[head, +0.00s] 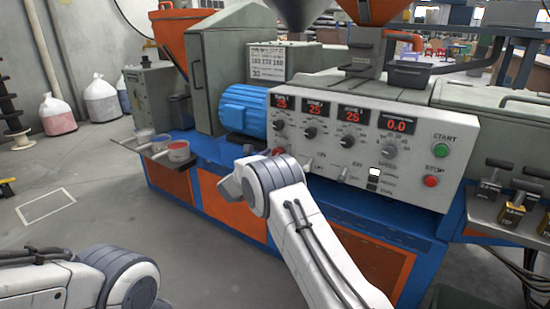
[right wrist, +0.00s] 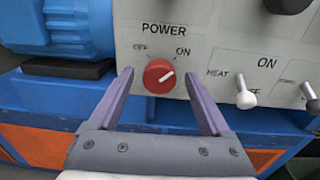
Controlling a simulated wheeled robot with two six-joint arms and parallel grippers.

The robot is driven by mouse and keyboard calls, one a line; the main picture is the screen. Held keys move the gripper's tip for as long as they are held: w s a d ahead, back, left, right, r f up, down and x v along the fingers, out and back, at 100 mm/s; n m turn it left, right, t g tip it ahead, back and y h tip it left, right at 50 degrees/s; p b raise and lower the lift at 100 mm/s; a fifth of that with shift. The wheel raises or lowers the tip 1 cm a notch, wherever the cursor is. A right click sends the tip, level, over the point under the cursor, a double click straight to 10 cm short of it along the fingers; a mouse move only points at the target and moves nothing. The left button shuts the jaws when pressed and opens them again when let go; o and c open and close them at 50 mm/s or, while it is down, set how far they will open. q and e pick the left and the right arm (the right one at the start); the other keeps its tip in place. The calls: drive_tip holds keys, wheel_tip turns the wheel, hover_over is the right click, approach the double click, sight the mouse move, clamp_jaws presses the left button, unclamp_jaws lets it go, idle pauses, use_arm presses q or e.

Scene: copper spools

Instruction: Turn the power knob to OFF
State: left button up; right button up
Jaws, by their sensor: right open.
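The red power knob (right wrist: 159,76) is on the pale control panel in the right wrist view, under the word POWER, with OFF at its upper left and ON at its upper right. Its white mark points up and right, toward ON. In the head view the knob (head: 278,151) shows just above my right arm. My right gripper (right wrist: 160,82) is open, with one finger on each side of the knob in the picture; I cannot tell whether they touch the panel. In the head view my right wrist hides the fingers. My left arm shows at the lower left, its gripper out of frame.
A heat toggle switch (right wrist: 245,93) stands right of the knob. A blue motor (head: 243,109) is left of the panel. A green START button (head: 441,148) and red STOP button (head: 431,181) are at the right. Cups (head: 178,151) sit on a shelf at the left.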

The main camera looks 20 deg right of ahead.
clamp_jaws()
drive_tip(key=shift+n, duration=0.4)
drive_tip(key=n, duration=0.2)
drive_tip(key=shift+w+n, duration=0.1)
drive_tip(key=shift+n, duration=0.3)
drive_tip(key=n, duration=0.3)
drive_tip(key=shift+a+r+n+p, duration=0.1)
drive_tip(key=shift+n+p, duration=0.2)
drive_tip(key=n+p, duration=0.2)
drive_tip(key=n, duration=0.3)
drive_tip(key=shift+w+g, duration=0.1)
drive_tip(key=shift+g, duration=0.2)
drive_tip(key=n+p, duration=0.2)
drive_tip(key=n, duration=0.3)
drive_tip(key=shift+a, duration=0.1)
drive_tip(key=shift+n+p, duration=0.3)
